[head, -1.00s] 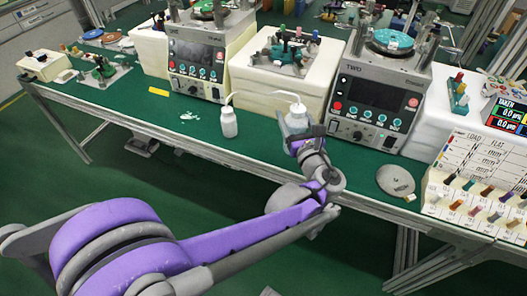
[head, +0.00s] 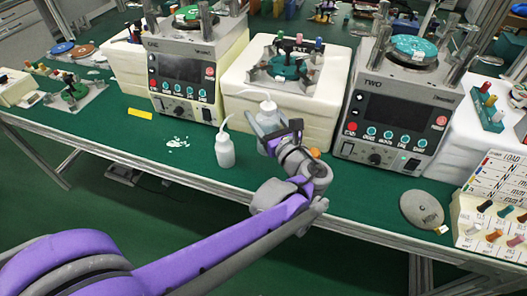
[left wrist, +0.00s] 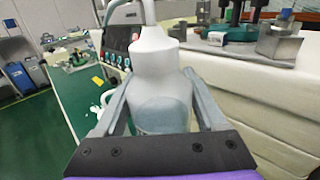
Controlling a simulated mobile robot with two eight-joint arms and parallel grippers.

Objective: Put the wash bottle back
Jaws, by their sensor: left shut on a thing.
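Two white wash bottles with curved spouts show in the head view. One wash bottle (head: 225,151) stands upright on the green bench top, left of my left gripper. My left gripper (head: 272,135) is shut on the other wash bottle (head: 267,112), in front of the cream block between the two machines. In the left wrist view this bottle (left wrist: 158,75) is upright between the fingers of my left gripper (left wrist: 160,108). Its base is hidden, so I cannot tell whether it touches the bench. My right gripper is not in view.
Machine ONE (head: 186,75) stands left of the cream block (head: 238,103), and machine TWO (head: 392,115) stands right. A grey disc (head: 421,208) lies near the front edge. White spots (head: 178,144) and a yellow strip (head: 140,114) lie on the left. A small orange thing (head: 315,153) is beside my wrist.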

